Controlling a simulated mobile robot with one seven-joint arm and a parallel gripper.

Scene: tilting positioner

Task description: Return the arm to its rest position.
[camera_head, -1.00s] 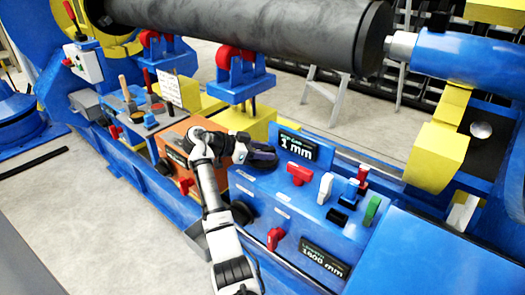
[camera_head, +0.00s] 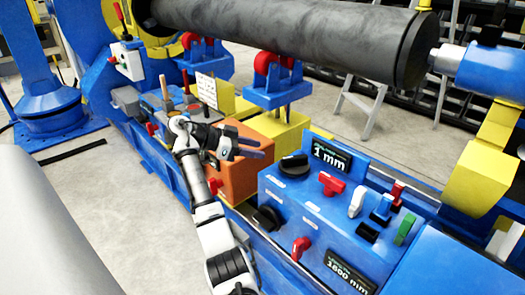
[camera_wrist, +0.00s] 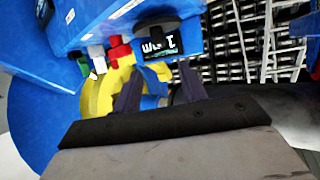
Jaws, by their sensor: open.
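My gripper (camera_head: 250,148) is open and empty in the head view, its two dark fingers pointing right. It hovers in front of the orange box (camera_head: 241,176), left of the blue control panel (camera_head: 318,212). My white and black arm reaches up to it from the bottom of the picture. In the wrist view my gripper's two fingers (camera_wrist: 160,92) stand apart with nothing held between them. The control panel shows upside down beyond them, with its display (camera_wrist: 158,46) reading 1 mm.
The panel carries a black knob (camera_head: 294,165), a red handle (camera_head: 332,184) and several coloured levers. A large dark cylinder (camera_head: 300,35) lies above on red rollers (camera_head: 268,63). A small tool shelf stands left of my gripper. Grey floor (camera_head: 75,180) is clear at left.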

